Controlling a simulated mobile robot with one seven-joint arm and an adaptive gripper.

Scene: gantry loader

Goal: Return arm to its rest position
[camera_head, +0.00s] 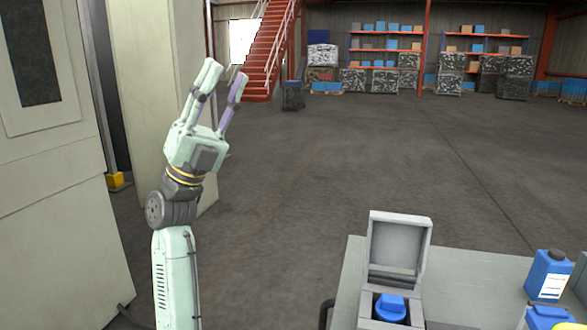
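My arm rises on the left of the head camera view, with its pale green forearm upright. My gripper (225,82) points up and slightly right, high above the floor. Its two fingers stand apart with nothing between them, so it is open and empty. It is well away from the table and touches nothing that I can see. The lower part of the arm runs out of the bottom of the view.
A grey table (465,285) at lower right bears an open-lidded grey box (397,247) with a blue object (390,307) in it, and a blue bottle (548,276). A pale machine cabinet (45,200) and column stand at left. The middle floor is clear; shelves stand far back.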

